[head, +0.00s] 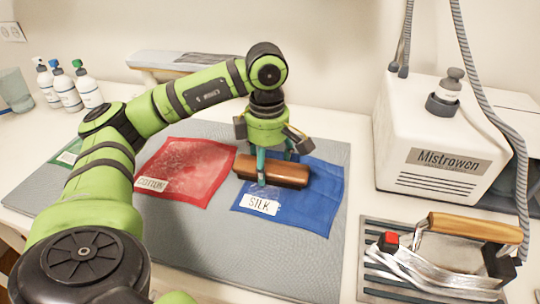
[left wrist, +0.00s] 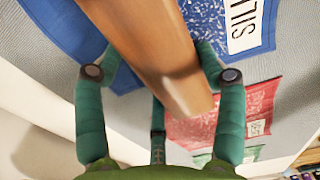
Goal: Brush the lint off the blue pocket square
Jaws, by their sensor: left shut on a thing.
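The blue pocket square (head: 318,205) lies on the grey mat (head: 225,262), with a white SILK label (head: 260,204) at its front left corner. White speckles show on the blue cloth near the label in the left wrist view (left wrist: 205,18). My left gripper (head: 274,168) points down over the blue square and is shut on a brown wooden brush (head: 285,173). The brush lies crosswise between the fingers, also in the left wrist view (left wrist: 158,55). Its underside is hidden, so I cannot tell whether it touches the cloth. My right gripper is not in view.
A red cloth (head: 195,165) labelled COTTON lies left of the blue square, and a green cloth (head: 70,152) lies further left. A silver iron (head: 440,265) with a wooden handle rests on a slatted stand at right. A white Mistrowen machine (head: 420,120) stands behind it.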

